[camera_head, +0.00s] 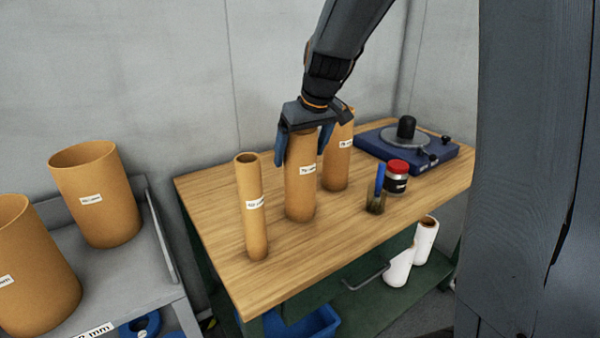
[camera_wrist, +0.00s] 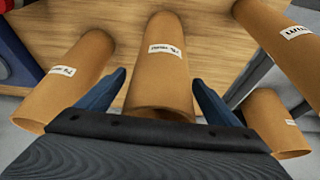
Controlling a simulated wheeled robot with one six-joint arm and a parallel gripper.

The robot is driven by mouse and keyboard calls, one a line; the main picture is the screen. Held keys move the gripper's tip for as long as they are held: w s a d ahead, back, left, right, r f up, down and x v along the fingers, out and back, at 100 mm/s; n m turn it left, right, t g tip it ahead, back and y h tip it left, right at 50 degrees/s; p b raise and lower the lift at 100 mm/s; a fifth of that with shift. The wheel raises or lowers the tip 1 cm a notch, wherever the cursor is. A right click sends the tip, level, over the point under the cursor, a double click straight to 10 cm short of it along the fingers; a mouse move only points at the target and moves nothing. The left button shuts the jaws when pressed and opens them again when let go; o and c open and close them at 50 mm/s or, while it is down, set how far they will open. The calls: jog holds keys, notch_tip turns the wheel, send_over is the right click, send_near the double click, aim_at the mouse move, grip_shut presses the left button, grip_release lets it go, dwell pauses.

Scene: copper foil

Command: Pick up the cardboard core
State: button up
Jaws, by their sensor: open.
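Three upright cardboard cores with white labels stand on the wooden table: a thin one (camera_head: 255,225) at left, a wider one (camera_head: 300,195) in the middle, and another (camera_head: 335,172) behind it to the right. My gripper (camera_head: 304,152) points down over the middle core, with its blue fingers open on either side of the upper part. In the wrist view, the middle core (camera_wrist: 160,72) lies between the open fingers (camera_wrist: 158,80). Whether either finger touches it, I cannot tell. One core (camera_wrist: 70,75) shows at left there, and another (camera_wrist: 280,45) at upper right.
A blue turntable-like device (camera_head: 440,153), a red-lidded jar (camera_head: 397,180) and a blue-handled brush (camera_head: 378,190) stand at the table's right. Two large cores (camera_head: 95,195) (camera_head: 35,270) stand on a grey cart at left. White rolls (camera_head: 425,240) sit below. The table front is clear.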

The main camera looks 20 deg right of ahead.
jog(key=shift+w+f, duration=0.1)
jog(key=shift+f, duration=0.2)
jog(key=shift+c, duration=0.2)
jog(key=c, duration=1.6)
